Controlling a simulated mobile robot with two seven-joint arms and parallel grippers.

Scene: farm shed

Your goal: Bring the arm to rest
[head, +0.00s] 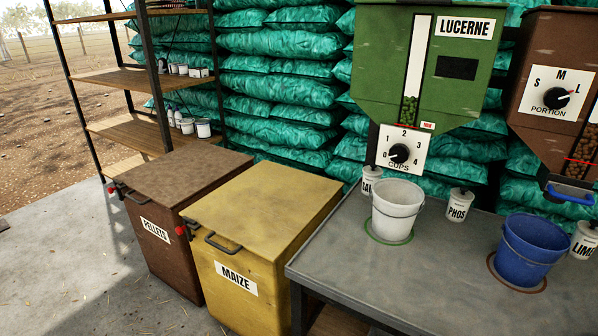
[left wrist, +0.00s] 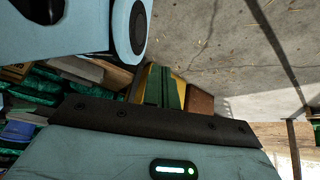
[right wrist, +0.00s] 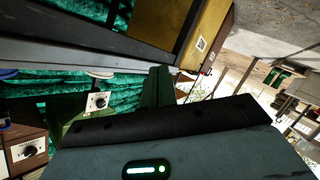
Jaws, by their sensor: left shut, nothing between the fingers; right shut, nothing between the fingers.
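Neither of my arms shows in the head view. In the left wrist view my left gripper (left wrist: 166,86) is shut, its dark green fingers together with nothing held. In the right wrist view my right gripper (right wrist: 160,86) is also shut and empty, with dark green fingers together. Neither gripper appears to touch anything. A pale blue part of my own body fills the upper left of the left wrist view.
A grey bench (head: 343,240) carries a white bucket (head: 397,207) and a blue bucket (head: 527,250). A green lucerne dispenser (head: 455,105) and a brown dispenser (head: 535,130) hang above. The brown pellets bin (head: 150,250) and yellow maize bin (head: 235,255) stand left. Concrete floor is clear at lower left.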

